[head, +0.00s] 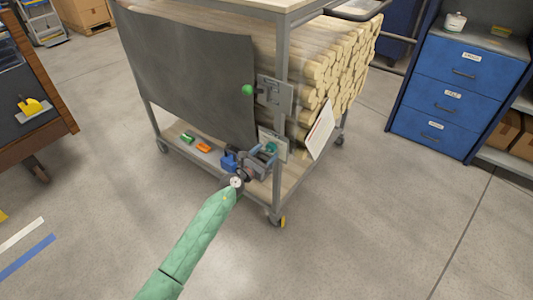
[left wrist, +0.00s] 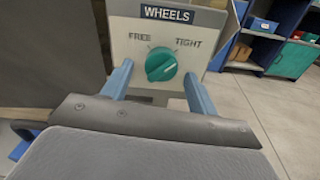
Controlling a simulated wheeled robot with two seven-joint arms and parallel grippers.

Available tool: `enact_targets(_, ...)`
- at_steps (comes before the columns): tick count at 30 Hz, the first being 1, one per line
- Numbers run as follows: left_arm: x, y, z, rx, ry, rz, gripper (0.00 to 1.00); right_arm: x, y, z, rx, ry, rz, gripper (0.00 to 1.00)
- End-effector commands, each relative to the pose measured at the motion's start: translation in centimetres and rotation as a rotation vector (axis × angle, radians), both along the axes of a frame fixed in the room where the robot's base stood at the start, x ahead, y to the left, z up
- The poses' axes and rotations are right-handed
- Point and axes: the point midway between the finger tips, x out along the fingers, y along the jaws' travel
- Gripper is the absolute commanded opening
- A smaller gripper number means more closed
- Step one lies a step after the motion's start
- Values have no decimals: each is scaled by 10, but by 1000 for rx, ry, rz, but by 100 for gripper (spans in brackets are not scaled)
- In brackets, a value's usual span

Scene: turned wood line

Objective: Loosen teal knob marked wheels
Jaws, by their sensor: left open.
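The teal knob (left wrist: 161,64) sits on a grey plate (left wrist: 205,20) headed WHEELS, with FREE at its upper left and TIGHT at its upper right. Its pale pointer line slants toward the right, nearer the TIGHT side. My left gripper (left wrist: 159,76) is open, with one blue finger on each side of the knob and visible gaps to it. In the head view the teal knob (head: 271,147) shows low on the cart's corner post, partly hidden by my left gripper (head: 267,158). My right gripper is not in view.
The cart (head: 281,100) carries stacked wooden rods (head: 335,70) and a dark side panel (head: 190,65). A green knob (head: 247,90) sits higher up. Green (head: 187,138) and orange (head: 203,148) items lie on the lower shelf. Blue drawers (head: 460,85) stand right; the floor between is clear.

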Motion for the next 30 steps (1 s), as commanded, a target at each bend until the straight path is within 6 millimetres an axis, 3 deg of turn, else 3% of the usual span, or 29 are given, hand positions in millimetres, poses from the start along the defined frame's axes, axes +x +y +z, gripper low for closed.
enact_targets(12,7,-6,0,-1,1,0,59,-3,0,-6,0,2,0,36)
enact_targets(19,7,-6,0,0,0,0,16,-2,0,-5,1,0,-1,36)
enact_targets(30,7,-6,1,-40,30,0,14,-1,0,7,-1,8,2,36)
